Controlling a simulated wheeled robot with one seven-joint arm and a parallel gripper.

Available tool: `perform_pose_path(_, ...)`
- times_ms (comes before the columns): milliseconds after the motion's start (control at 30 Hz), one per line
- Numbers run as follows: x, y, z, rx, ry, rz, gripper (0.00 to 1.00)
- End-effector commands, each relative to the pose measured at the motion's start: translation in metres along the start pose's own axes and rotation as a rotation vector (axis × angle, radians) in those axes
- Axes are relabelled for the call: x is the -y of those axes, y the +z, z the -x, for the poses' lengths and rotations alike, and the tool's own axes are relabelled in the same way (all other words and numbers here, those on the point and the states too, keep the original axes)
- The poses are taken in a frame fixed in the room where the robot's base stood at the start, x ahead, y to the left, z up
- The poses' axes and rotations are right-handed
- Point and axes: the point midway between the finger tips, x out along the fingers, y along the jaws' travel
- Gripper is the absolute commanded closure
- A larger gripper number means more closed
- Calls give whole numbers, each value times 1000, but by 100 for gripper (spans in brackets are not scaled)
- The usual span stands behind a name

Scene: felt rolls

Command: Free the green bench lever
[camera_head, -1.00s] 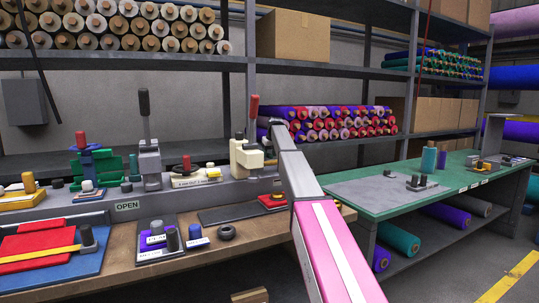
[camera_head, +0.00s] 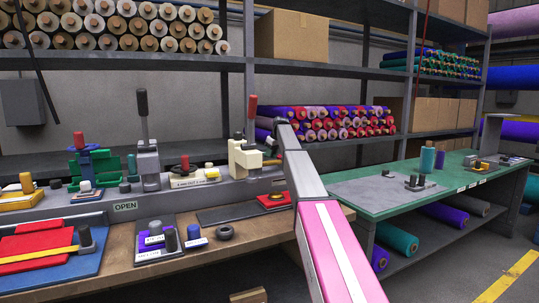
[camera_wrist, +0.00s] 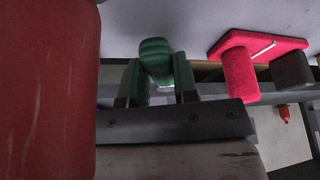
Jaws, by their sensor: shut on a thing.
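In the wrist view my gripper (camera_wrist: 160,88) is shut on a rounded green piece (camera_wrist: 155,52), one finger on each side of it. The frames do not settle whether this piece is the lever itself. In the head view my arm reaches up past the near bench, and its end is hidden beside a cream fixture (camera_head: 243,156) with a red upright handle (camera_head: 252,106). The green bench (camera_head: 450,189) stands at the right, with a small dark fixture (camera_head: 415,183) on its grey mat.
A large red shape (camera_wrist: 45,90) is close at the left of the wrist view. A red pad with a red post (camera_wrist: 240,75) is at its right. The near bench (camera_head: 210,255) is crowded with fixtures, including a grey one with a black-topped lever (camera_head: 143,103). Shelves of rolls stand behind.

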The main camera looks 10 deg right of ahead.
Motion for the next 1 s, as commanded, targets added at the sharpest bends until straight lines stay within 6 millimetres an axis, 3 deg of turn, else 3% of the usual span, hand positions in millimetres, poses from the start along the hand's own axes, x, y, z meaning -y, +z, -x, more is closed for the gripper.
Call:
perform_pose_path(433, -4, 0, 0, 0, -20, 51, 100)
perform_pose_path(467, -4, 0, 0, 0, -20, 51, 66)
perform_pose_path(500, -4, 0, 0, 0, -20, 51, 53)
perform_pose_path(533, -4, 0, 0, 0, -20, 51, 47)
perform_pose_path(1000, -4, 0, 9, -1, -19, 50, 47)
